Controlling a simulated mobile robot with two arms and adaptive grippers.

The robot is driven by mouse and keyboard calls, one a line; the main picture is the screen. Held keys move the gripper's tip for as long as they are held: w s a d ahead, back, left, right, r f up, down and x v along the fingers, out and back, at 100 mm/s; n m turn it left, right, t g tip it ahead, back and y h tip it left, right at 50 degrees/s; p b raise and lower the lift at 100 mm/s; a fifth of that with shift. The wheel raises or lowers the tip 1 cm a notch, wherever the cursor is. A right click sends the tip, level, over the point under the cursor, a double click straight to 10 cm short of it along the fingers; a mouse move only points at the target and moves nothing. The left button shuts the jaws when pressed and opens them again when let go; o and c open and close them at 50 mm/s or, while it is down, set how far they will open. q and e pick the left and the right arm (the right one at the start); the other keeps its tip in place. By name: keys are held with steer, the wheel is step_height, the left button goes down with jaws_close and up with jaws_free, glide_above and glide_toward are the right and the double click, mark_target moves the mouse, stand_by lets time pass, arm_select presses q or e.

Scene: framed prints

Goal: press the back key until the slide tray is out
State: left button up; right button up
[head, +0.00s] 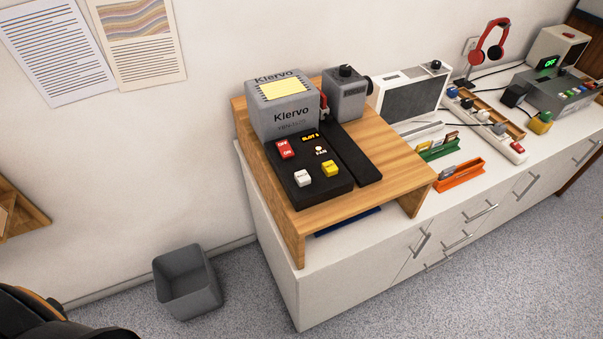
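A grey projector (285,107) marked Klervo stands on a wooden riser on the white cabinet. Its black control panel (312,190) carries a red OFF/ON switch (286,149), a small amber display (311,137), a light marked FAN (320,150), a white key (302,178) and a yellow key (329,169). The lettering on the two keys is too small to read, so I cannot tell which is the back key. A long black strip (352,156) lies right of the panel; I cannot tell whether it belongs to the slide tray. Neither gripper shows.
The wooden riser (400,180) has free room on its right. A grey box (345,95) stands behind. Further right are a white-framed screen (412,98), green (438,149) and orange (460,175) holders and a power strip (487,128). A grey bin (188,282) is on the floor.

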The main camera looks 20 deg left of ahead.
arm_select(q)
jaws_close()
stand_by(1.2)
